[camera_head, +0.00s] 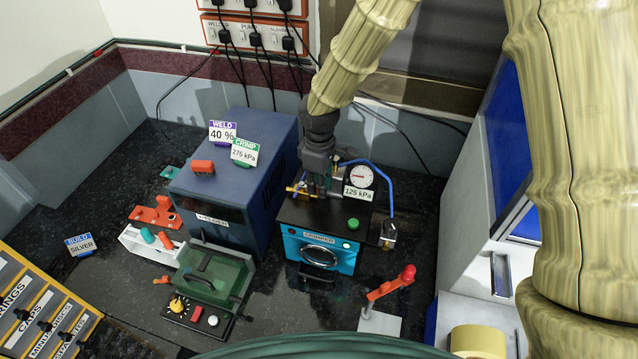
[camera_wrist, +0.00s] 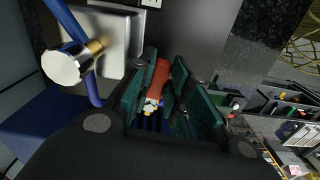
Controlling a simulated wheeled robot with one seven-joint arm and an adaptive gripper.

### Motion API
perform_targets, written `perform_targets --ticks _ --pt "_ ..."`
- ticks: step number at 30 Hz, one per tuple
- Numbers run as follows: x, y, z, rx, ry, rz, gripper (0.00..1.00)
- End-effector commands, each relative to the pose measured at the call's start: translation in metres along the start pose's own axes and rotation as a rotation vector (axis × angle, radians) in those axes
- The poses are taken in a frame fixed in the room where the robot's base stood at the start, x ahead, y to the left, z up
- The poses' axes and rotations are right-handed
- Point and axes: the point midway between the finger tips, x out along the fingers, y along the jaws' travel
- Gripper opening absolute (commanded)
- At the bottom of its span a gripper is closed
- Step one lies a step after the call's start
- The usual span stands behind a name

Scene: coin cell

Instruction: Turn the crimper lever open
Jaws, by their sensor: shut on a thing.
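The crimper (camera_head: 320,248) is a cyan-fronted box with a black top, at the middle of the head view. My gripper (camera_head: 318,188) points down at the back of its top. In the wrist view, the crimper lever (camera_wrist: 158,76) is a short red handle between the green fingers of my gripper (camera_wrist: 158,92). The fingers are shut on it. A small yellow and white fitting shows at its lower end. In the head view the fingers hide the handle; brass-coloured fittings (camera_head: 297,189) show beside them.
A round gauge (camera_head: 361,177) with a 125 kPa card (camera_head: 357,193) stands right of my gripper. A blue hose (camera_head: 390,190) arches past it. The blue welder box (camera_head: 232,180) stands close on the left. A red-armed stand (camera_head: 388,284) is at front right.

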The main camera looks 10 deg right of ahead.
Motion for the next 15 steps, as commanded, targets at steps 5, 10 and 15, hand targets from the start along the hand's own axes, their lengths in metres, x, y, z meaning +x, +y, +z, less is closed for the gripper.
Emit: perform_targets --ticks 5,10,15 --pt "-0.0007 0.0008 -0.0014 0.001 0.004 0.002 0.36" --pt "-0.0005 0.0013 -0.0005 0.002 0.003 0.002 0.39" --pt "-0.0004 0.0016 0.0002 0.003 0.002 0.002 0.39"
